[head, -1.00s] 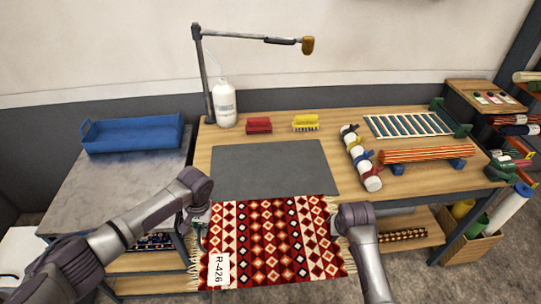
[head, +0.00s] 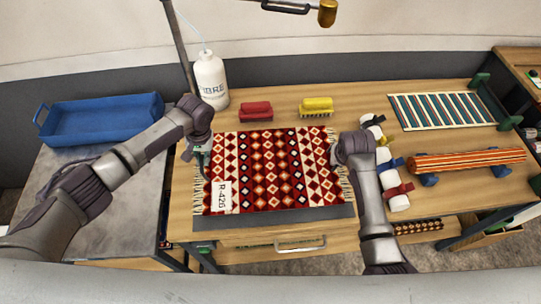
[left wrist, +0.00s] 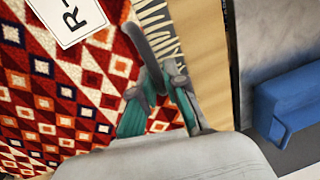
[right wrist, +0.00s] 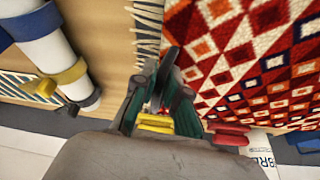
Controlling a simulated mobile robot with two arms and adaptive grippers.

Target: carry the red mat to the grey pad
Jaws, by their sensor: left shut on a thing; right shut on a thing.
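The red mat (head: 272,172), patterned with diamonds and with pale fringes at its left and right ends, is spread flat over the grey pad (head: 275,222). Only a front strip of the pad shows; the mat hides the rest. A white tag R-426 (head: 222,196) is on the mat's left front part. My left gripper (head: 200,153) is shut on the mat's left edge, also seen in the left wrist view (left wrist: 165,90). My right gripper (head: 338,155) is shut on its right edge. I cannot tell whether the mat touches the pad.
Behind the mat on the wooden bench are a white bottle (head: 211,80), a red brush (head: 256,111) and a yellow brush (head: 317,106). A white roll with coloured straps (head: 397,190) lies close to my right arm. A blue tray (head: 100,119) is on the left table.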

